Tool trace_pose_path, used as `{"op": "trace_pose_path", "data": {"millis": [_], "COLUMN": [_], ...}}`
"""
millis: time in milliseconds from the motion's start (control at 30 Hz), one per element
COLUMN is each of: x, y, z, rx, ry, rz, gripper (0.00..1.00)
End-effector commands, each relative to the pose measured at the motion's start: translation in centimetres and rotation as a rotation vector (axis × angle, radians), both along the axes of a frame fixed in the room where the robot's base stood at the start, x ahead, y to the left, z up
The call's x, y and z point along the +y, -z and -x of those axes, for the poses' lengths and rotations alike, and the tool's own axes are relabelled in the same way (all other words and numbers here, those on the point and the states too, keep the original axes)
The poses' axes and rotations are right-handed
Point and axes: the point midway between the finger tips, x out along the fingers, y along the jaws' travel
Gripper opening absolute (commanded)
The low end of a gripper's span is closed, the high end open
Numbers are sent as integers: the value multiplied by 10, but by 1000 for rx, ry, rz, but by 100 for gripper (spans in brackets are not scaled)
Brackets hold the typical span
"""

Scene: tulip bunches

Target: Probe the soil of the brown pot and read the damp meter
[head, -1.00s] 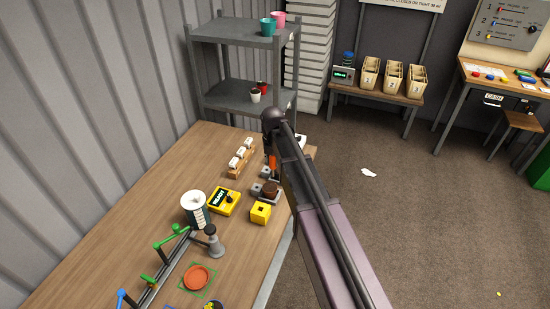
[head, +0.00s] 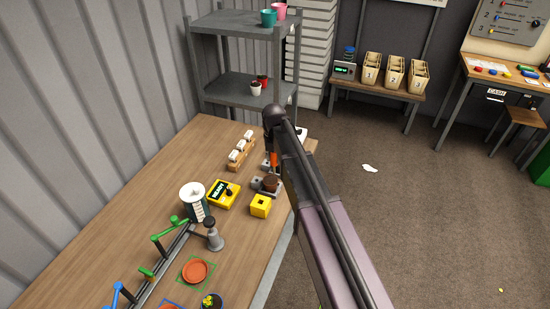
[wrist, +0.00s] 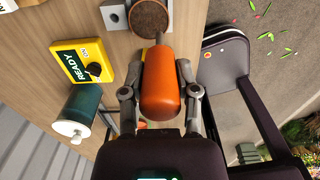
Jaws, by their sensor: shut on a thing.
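My gripper (wrist: 159,80) is shut on the orange handle of the probe (wrist: 170,100), also partly visible in the head view (head: 274,159). The brown pot (head: 271,184) sits in a grey holder near the table's right edge, and its dark soil (wrist: 150,17) shows at the top of the wrist view. The probe's far end points toward the pot; I cannot tell whether its tip touches the soil. The yellow damp meter (head: 223,195) lies left of the pot and its screen reads READY, also legible in the wrist view (wrist: 78,66).
A yellow block with a hole (head: 261,206) stands just in front of the pot. A white-and-green canister (head: 194,203), a grey stamp-like tool (head: 214,236) and a wooden rack of white blocks (head: 240,152) are nearby. The table's right edge is close.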

Motion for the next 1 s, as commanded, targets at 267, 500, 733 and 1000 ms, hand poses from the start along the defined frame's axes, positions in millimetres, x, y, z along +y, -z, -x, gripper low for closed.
{"op": "trace_pose_path", "data": {"millis": [267, 500, 733, 1000], "x": [0, -1, -1, -1], "y": [24, 31, 31, 30], "z": [0, 0, 0, 0], "rx": [0, 0, 0, 0], "ry": [1, 1, 1, 2], "rz": [0, 0, 0, 0], "gripper": [0, 0, 0, 0]}}
